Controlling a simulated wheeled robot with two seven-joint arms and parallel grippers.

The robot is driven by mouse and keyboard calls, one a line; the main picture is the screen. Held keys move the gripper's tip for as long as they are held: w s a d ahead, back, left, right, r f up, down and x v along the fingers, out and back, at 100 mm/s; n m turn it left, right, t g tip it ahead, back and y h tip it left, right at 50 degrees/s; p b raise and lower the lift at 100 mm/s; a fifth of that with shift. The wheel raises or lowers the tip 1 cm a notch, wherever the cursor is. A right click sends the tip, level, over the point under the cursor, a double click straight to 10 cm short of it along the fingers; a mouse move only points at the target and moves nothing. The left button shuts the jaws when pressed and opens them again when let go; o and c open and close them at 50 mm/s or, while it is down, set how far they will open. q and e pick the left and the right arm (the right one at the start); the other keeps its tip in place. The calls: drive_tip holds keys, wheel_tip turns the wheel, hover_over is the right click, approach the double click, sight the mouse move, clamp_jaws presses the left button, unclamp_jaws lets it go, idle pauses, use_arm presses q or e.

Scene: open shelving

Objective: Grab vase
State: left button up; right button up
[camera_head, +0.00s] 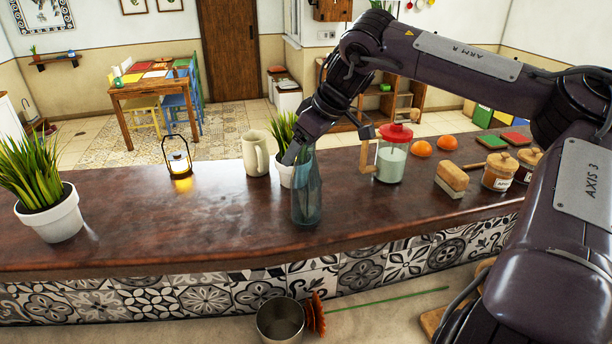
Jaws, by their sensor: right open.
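A tall blue translucent glass vase (307,196) stands upright near the front edge of the dark counter, in the middle of the head view. My right arm reaches in from the right, and my right gripper (297,153) is at the vase's neck, pointing down and to the left. Its jaws are open. A finger shows just left of the neck; whether it touches the glass I cannot tell. The rest of the jaws is partly hidden by the wrist and the vase. My left gripper is not in view.
A cream pitcher (252,154) and a potted plant (284,134) stand close behind the vase. A red-lidded jar (391,160) is to its right, a lantern (179,164) to its left. The counter's left-middle is clear. A metal pot (281,322) is below.

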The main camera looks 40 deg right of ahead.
drive_tip(key=shift+f, duration=0.1)
drive_tip(key=shift+a, duration=0.1)
drive_tip(key=shift+c, duration=1.2)
clamp_jaws()
